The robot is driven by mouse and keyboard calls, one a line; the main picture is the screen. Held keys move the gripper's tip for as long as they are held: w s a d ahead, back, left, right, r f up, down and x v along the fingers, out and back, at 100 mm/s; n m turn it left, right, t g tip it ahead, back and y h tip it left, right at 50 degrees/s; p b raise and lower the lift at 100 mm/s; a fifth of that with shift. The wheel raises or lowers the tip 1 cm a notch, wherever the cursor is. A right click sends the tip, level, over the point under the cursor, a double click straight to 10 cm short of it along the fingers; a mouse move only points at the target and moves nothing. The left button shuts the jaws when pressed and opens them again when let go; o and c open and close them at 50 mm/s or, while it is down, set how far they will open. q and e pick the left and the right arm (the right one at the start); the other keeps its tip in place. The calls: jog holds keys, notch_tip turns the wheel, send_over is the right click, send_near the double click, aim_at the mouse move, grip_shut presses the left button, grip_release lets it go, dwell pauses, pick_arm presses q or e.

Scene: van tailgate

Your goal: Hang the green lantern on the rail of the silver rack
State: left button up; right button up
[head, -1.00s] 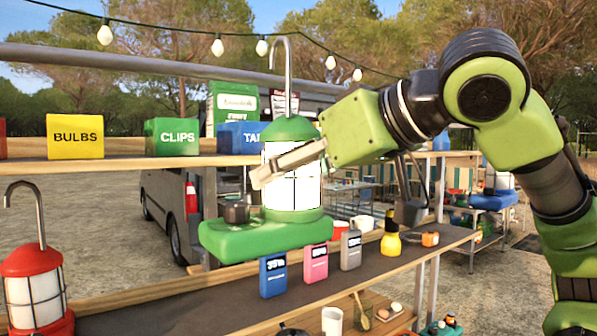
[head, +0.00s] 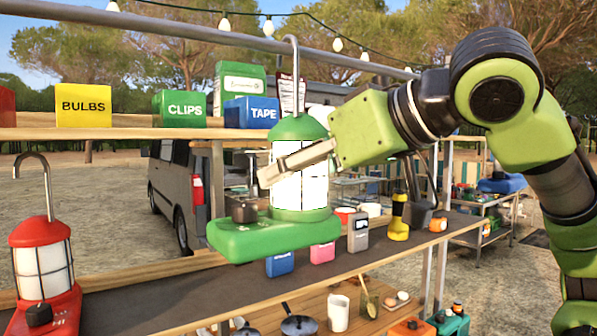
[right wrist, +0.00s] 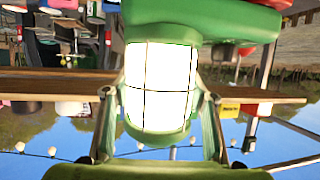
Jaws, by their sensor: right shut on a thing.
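The green lantern (head: 299,185), with a white caged glass, a wide green base and a tall silver hook (head: 297,75), is upright in the air in the head view. My right gripper (head: 270,175) is shut around its glass body; both fingers flank the glass in the right wrist view (right wrist: 158,97). The silver rail (head: 190,38) crosses the top of the head view. The hook's top overlaps the rail in the picture, its curve just above the rail line; I cannot tell whether they touch. My left gripper is not in view.
A red lantern (head: 42,265) stands at lower left. The upper wooden shelf (head: 40,133) holds bulbs, clips and tape boxes. The dark lower shelf (head: 175,300) holds small packets and a yellow flashlight (head: 398,220). String lights (head: 228,37) hang near the rail.

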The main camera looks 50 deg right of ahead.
jog(key=o, duration=1.8)
jog(key=shift+r, duration=0.1)
jog(key=shift+c, duration=0.2)
jog(key=v, duration=1.2)
